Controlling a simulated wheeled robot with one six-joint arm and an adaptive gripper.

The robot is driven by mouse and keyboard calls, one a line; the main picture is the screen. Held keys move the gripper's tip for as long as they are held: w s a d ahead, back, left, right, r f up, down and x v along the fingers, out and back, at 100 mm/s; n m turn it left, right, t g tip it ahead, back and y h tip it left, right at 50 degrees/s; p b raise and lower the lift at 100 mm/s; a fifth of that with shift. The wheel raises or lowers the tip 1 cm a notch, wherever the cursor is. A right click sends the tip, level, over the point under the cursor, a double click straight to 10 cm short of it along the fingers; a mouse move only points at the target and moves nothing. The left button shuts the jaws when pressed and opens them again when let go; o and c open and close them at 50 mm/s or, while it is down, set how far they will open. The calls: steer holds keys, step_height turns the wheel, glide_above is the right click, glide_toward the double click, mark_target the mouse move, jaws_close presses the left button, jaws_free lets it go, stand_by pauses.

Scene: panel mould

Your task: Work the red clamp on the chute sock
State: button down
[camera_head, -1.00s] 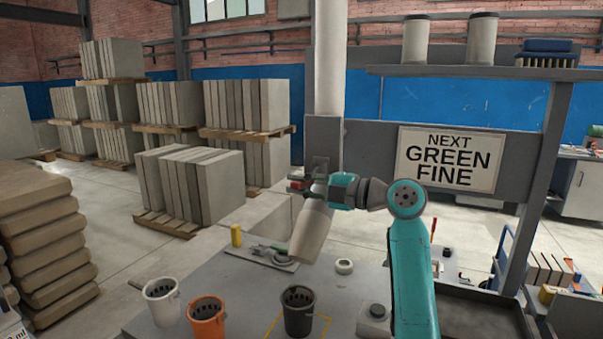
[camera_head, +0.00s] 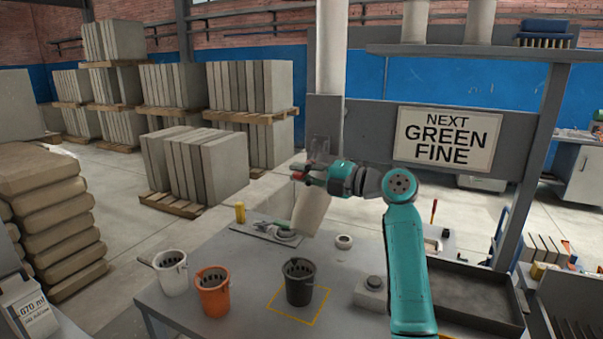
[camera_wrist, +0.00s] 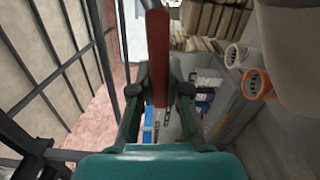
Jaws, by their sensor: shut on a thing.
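The chute sock (camera_head: 311,212) is a pale grey-beige tube hanging at a slant below the white vertical pipe, above the table. The red clamp (camera_head: 297,176) shows as a small red piece at the sock's upper end. My gripper (camera_head: 308,177) is level with it, coming from the right, and is shut on it. In the wrist view the clamp (camera_wrist: 158,58) is a red bar running between the fingers of my gripper (camera_wrist: 159,92). The clamp's far end and hinge are hidden.
On the table below stand a white bucket (camera_head: 171,272), an orange bucket (camera_head: 212,291) and a black bucket (camera_head: 299,282) inside a yellow marked square. A sign (camera_head: 447,138) reads "NEXT GREEN FINE". A dark tray (camera_head: 462,296) is at right.

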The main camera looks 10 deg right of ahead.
steer(key=c, duration=1.1)
jaws_free()
steer(key=shift+f, duration=0.15)
steer(key=shift+d, duration=0.1)
steer(key=v, duration=1.2)
